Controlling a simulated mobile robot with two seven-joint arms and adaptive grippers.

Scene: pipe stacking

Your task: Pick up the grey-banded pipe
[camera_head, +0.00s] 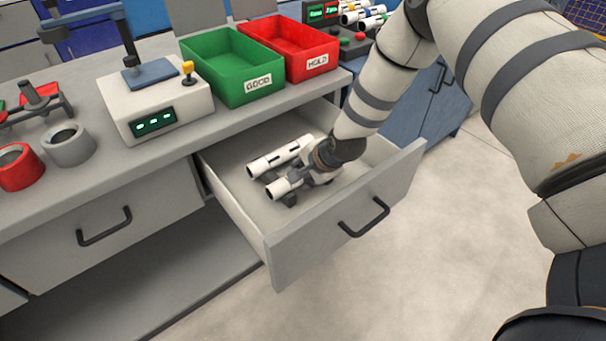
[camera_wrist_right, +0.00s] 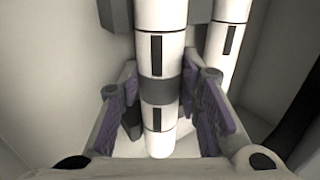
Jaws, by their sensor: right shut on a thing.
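The grey-banded pipe (camera_wrist_right: 158,90) is white with a grey band and short black marks. In the right wrist view it runs through the middle, between the fingers. My right gripper (camera_wrist_right: 160,97) is shut on it at the grey band, one purple-padded finger on each side. In the head view my right gripper (camera_head: 312,177) is down inside the open drawer, partly hiding the nearer pipe (camera_head: 281,188). A second white pipe (camera_head: 273,162) lies beside it, farther back; it also shows at the right of the wrist view (camera_wrist_right: 224,45). My left gripper is not in view.
The open drawer (camera_head: 345,208) has walls close around the gripper. On the counter are a green bin (camera_head: 232,65) marked GOOD, a red bin (camera_head: 300,47) marked HOLD, a white device (camera_head: 155,103) and grey and red rings (camera_head: 68,145).

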